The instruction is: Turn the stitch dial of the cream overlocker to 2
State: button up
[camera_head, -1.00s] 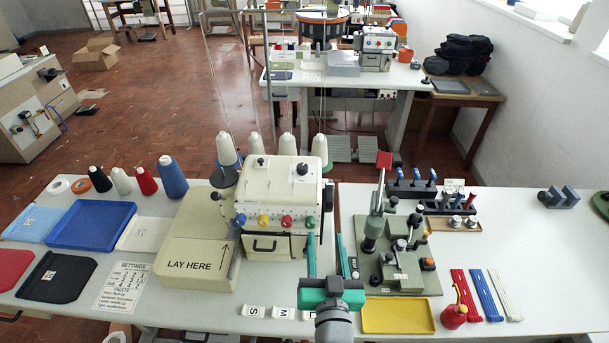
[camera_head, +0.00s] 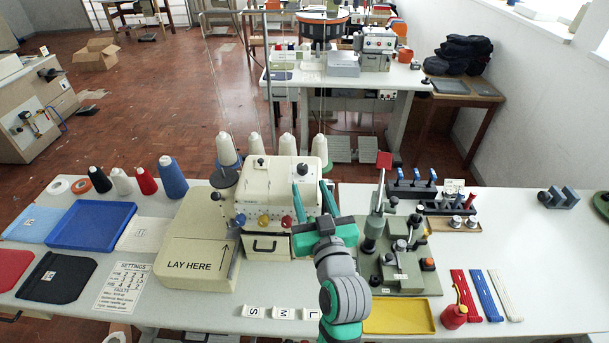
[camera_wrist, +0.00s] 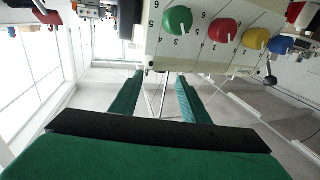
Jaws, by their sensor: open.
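The cream overlocker (camera_head: 270,180) stands on the bench in the head view. A black knob (camera_head: 302,170) is on its top right; I cannot tell for sure that this is the stitch dial, and its setting is too small to read. Blue (camera_head: 240,219), yellow (camera_head: 263,220) and red (camera_head: 287,220) dials line its front. My gripper (camera_head: 310,186) is open and empty at the machine's right front, hiding the green dial there. In the wrist view the green dial (camera_wrist: 178,20) and red dial (camera_wrist: 222,30) show beyond my open fingers (camera_wrist: 160,76), apart from them.
A cream "LAY HERE" box (camera_head: 195,262) stands left of the machine. A green-grey press (camera_head: 400,255) stands close on the right, with a yellow tray (camera_head: 410,316) before it. Thread cones (camera_head: 254,148) stand behind the machine. A settings card (camera_head: 124,287) lies left.

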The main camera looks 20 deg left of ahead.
aim_at(304, 172)
jog(key=x, duration=0.6)
jog(key=shift+w+a, duration=0.1)
jog(key=shift+w, duration=0.05)
jog(key=c, duration=1.1)
